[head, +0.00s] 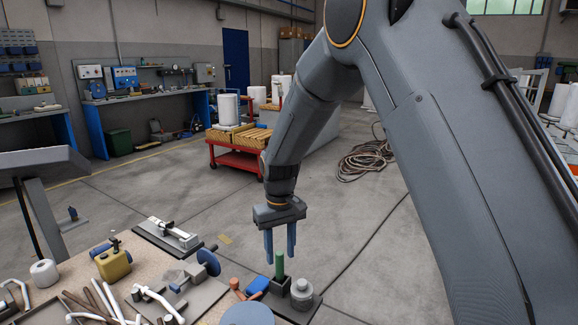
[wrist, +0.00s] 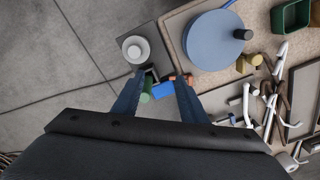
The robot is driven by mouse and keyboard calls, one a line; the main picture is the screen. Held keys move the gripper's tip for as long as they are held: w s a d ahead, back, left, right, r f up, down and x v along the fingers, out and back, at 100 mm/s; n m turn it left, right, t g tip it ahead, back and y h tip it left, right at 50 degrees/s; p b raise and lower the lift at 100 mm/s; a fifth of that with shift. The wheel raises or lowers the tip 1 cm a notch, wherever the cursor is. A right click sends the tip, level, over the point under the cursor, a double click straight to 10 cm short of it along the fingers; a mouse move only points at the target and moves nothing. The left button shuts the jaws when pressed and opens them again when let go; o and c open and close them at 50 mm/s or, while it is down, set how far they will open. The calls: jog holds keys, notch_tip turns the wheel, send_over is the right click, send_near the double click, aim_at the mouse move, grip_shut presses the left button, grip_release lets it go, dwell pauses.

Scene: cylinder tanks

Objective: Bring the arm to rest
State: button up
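My gripper (head: 280,256) points straight down over the near workbench, with its two blue fingers spread apart. In the wrist view my gripper (wrist: 160,78) also shows a gap between the fingertips. A green upright cylinder (head: 280,264) stands in a dark holder just below the fingers. In the wrist view the green cylinder (wrist: 145,97) lies close by the left finger, not centred in the gap. I see nothing held. My arm reaches down from the upper right of the head view.
A grey round weight (head: 302,293) stands beside the holder. A blue disc (wrist: 215,40), an orange part (wrist: 182,79) and white pipes (head: 155,297) crowd the bench. A red cart (head: 235,157) and a coiled hose (head: 365,160) are behind. Open floor lies between.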

jog(key=s+d+r+m, duration=0.2)
jog(key=s+d+r, duration=0.1)
jog(key=s+d, duration=0.8)
jog(key=s+d+r+m+p, duration=0.1)
jog(key=s+d+r+m, duration=0.2)
jog(key=s+d, duration=0.8)
jog(key=s, duration=0.3)
jog(key=shift+s+d, duration=0.25)
jog(key=shift+s, duration=0.1)
jog(key=shift+c, duration=0.4)
